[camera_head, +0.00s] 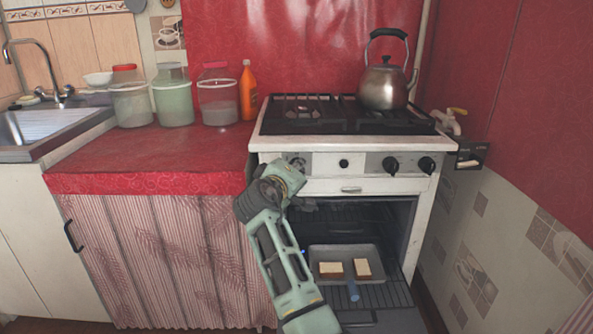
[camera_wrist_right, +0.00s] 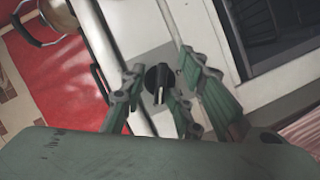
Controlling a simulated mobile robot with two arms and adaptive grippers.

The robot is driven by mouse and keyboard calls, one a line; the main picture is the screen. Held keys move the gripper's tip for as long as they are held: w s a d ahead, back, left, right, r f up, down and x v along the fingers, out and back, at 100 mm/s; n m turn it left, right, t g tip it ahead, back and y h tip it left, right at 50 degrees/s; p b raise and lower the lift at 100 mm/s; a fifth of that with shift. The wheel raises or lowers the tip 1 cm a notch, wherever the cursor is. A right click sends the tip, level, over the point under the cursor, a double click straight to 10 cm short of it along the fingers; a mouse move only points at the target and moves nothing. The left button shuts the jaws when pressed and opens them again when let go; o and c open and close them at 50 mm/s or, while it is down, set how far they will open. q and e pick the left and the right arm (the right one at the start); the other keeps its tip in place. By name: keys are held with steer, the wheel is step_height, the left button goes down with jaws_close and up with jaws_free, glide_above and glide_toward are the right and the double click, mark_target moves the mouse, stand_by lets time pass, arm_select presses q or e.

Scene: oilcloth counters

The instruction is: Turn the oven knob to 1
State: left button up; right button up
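The white stove (camera_head: 325,186) has a row of black knobs on its front panel. My right gripper (camera_head: 296,172) reaches up to the leftmost oven knob, which it mostly hides in the head view. In the right wrist view, the black oven knob (camera_wrist_right: 158,84) with a pale pointer line shows between the green fingers of my right gripper (camera_wrist_right: 155,92). The fingers are apart, with visible gaps to the knob. I cannot read any dial marks. My left gripper is not in view.
The oven is open below, with a tray (camera_head: 316,255) holding two bread slices. A kettle (camera_head: 384,86) stands on the hob. Jars (camera_head: 173,103) and an orange bottle (camera_head: 248,92) stand on the red counter (camera_head: 150,155) to the left. A tiled wall is close on the right.

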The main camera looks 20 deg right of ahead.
steer(key=shift+f, duration=0.15)
steer(key=s+a+f+n+t+y+b, duration=0.15)
steer(key=s+n+t, duration=0.25)
steer(key=n, duration=1)
steer(key=s+a+f+n+t+y+b, duration=0.1)
steer(key=s+f+n+t+y+b, duration=0.3)
steer(key=n, duration=1)
steer(key=s+d+f+m+g+p, duration=0.2)
steer(key=s+f+m+g+p, duration=0.2)
steer(key=s+f+m, duration=0.3)
steer(key=s+d+f+m+g+h+p, duration=0.1)
steer(key=s+d+f+m+g+p, duration=0.2)
steer(key=s+f+m, duration=0.5)
step_height(320, 180, down, 7)
steer(key=m+g+p, duration=0.1)
steer(key=m+g, duration=0.1)
steer(key=m, duration=0.1)
steer(key=shift+d+g+p, duration=0.3)
steer(key=shift+d+p, duration=0.05)
steer(key=shift+p, duration=0.05)
